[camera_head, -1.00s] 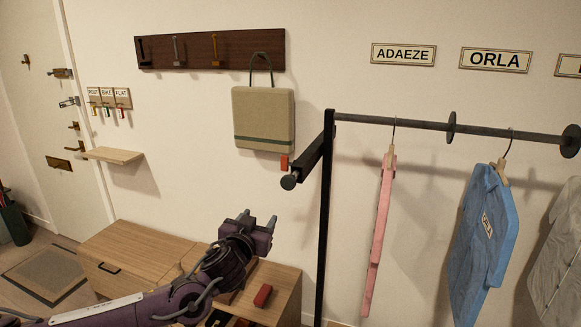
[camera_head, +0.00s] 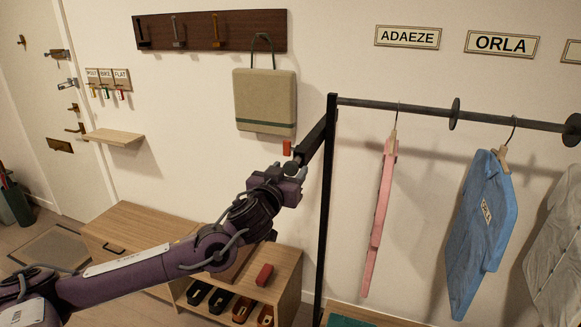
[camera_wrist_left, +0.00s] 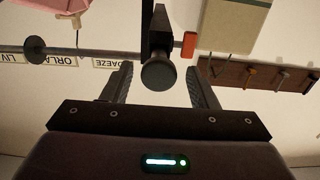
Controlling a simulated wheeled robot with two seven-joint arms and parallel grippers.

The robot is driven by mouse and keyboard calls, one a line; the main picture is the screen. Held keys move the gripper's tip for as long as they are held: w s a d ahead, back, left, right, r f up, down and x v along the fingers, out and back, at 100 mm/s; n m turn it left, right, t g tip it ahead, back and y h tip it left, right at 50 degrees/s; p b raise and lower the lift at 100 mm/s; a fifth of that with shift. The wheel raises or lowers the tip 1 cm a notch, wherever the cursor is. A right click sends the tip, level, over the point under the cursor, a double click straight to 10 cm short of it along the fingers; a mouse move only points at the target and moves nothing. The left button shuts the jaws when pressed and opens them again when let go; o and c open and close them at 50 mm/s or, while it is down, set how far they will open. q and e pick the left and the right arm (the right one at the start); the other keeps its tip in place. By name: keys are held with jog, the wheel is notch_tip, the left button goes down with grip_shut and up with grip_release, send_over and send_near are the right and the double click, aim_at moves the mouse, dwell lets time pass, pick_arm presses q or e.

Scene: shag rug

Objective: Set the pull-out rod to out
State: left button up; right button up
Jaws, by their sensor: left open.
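The pull-out rod (camera_head: 296,163) is a short dark rod with a round knob, at the end of a dark bracket by the rack's upright. My left gripper (camera_head: 297,172) is at the knob in the head view and partly covers it. In the left wrist view the rod's round knob (camera_wrist_left: 158,74) lies between the two fingers of the left gripper (camera_wrist_left: 160,82), with a gap to each finger. The fingers are apart and not closed on it. I cannot tell how far the rod is drawn out. My right gripper is not in view.
The rack's black upright (camera_head: 327,215) stands right beside the gripper. A beige bag (camera_head: 265,98) hangs above, with a small red tag (camera_head: 287,147) below it. Pink (camera_head: 381,215) and blue (camera_head: 482,235) clothes hang to the right. A wooden bench (camera_head: 140,228) stands below.

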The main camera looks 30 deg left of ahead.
pick_arm(q)
jog(key=shift+x, duration=0.85)
grip_shut()
jog(key=shift+f, duration=0.1)
